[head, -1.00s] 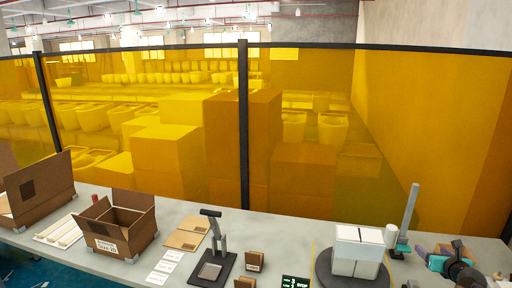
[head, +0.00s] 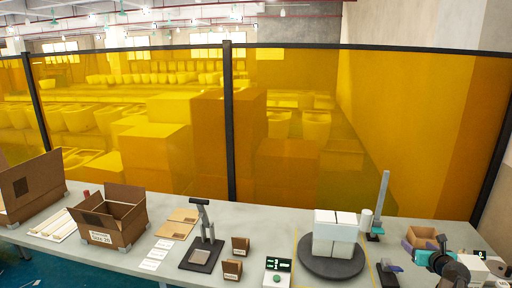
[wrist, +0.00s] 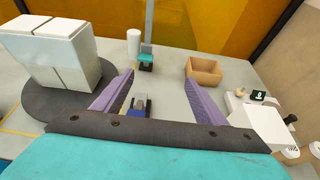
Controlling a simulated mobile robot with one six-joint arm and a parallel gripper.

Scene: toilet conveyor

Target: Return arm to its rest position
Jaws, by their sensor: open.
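My gripper (wrist: 159,95) shows in the wrist view with its two purple fingers spread wide apart and nothing between them. In the head view my gripper (head: 413,247) is at the lower right, above the table, with part of my arm behind it. In the wrist view a small grey and blue device (wrist: 138,106) lies on the table below, seen in the gap between the fingers. The fingers do not appear to touch anything.
White boxes (head: 335,228) stand on a dark round turntable (head: 332,267), left of my gripper. A teal-based post (head: 382,205) and an open cardboard bin (wrist: 204,72) stand farther back. An open carton (head: 110,215), a press-like stand (head: 205,235) and a green display (head: 278,266) are farther left.

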